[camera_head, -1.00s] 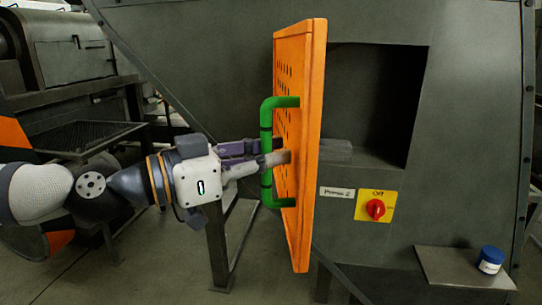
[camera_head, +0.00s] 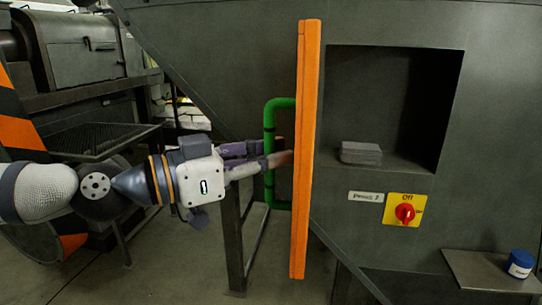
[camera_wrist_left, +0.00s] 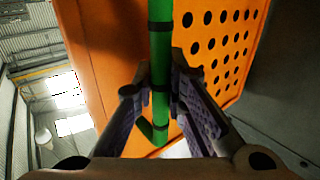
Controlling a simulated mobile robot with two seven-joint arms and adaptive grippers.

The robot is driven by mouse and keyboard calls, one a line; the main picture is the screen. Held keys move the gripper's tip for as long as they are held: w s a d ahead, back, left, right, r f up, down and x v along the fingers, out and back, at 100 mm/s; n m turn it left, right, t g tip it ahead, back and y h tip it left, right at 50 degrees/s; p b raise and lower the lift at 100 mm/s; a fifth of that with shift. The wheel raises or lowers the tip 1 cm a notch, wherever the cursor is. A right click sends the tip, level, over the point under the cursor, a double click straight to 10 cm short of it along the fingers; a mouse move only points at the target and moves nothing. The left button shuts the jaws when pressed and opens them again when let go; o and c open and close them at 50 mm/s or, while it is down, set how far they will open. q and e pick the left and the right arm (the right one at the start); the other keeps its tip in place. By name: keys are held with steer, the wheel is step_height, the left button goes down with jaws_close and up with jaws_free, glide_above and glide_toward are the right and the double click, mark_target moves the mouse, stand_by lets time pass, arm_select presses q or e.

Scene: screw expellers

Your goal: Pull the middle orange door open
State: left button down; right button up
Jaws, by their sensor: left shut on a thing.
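The orange door (camera_head: 305,150) stands open, seen nearly edge-on in the head view, hinged beside a dark opening. Its green handle (camera_head: 269,140) is on the left face. My left gripper (camera_head: 276,153) is shut on the handle, coming in from the left at about mid-height. In the left wrist view the handle (camera_wrist_left: 159,100) runs upright between the two fingers (camera_wrist_left: 160,90), and the perforated orange door (camera_wrist_left: 215,45) is behind it. My right gripper is not in view.
The opening (camera_head: 395,85) holds a grey block (camera_head: 361,153) on its floor. Below are a label (camera_head: 365,197) and a yellow panel with a red knob (camera_head: 404,211). A small shelf (camera_head: 485,272) at the lower right bears a blue jar (camera_head: 520,263). Another machine (camera_head: 80,60) stands at the left.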

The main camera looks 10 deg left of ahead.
arm_select(q)
steer(key=shift+s+d+f, duration=0.1)
steer(key=c, duration=1.6)
jaws_free()
steer(key=v, duration=1.2)
